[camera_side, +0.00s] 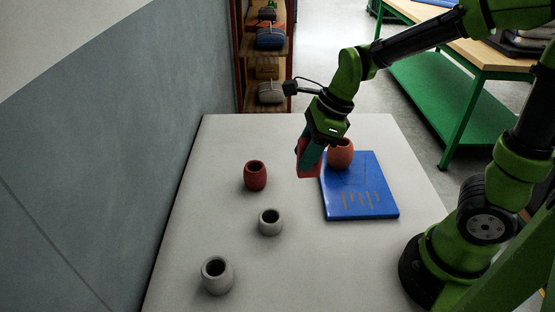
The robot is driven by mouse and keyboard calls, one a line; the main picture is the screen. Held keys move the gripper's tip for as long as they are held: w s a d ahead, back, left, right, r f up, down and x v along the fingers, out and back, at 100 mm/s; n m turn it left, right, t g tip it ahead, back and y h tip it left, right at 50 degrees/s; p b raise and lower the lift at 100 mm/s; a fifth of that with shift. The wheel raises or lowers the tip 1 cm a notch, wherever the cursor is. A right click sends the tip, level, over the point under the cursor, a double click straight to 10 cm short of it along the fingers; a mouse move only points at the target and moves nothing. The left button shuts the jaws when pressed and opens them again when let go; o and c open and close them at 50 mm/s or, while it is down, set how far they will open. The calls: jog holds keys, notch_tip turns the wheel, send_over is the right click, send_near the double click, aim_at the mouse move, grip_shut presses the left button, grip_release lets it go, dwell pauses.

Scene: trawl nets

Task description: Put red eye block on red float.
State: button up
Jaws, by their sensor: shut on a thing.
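My gripper (310,158) points down over the table between the red float and the blue book. It is shut on a red block (302,162), taken to be the red eye block, which is partly hidden by the fingers. Any eye on the block is too small to make out. The red float (255,178), a dark red barrel shape with an open hole on top, stands upright on the table to the left of the gripper, apart from it. The block appears held above the table, though its exact height is hard to tell.
An orange float (343,155) stands close right of my gripper, at the far end of the blue book (365,195). Two grey floats (270,224) and (217,279) stand nearer on the white table (310,270). A wall (120,150) runs along the left.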

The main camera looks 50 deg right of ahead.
jog(key=shift+s+d+r+m, duration=0.1)
jog(key=shift+s+m, duration=0.2)
jog(key=shift+w, duration=0.15)
send_over(252, 166)
jog(key=f, duration=0.2)
jog(key=shift+f, duration=1.6)
jog(key=shift+f, duration=0.1)
jog(key=o, duration=1.1)
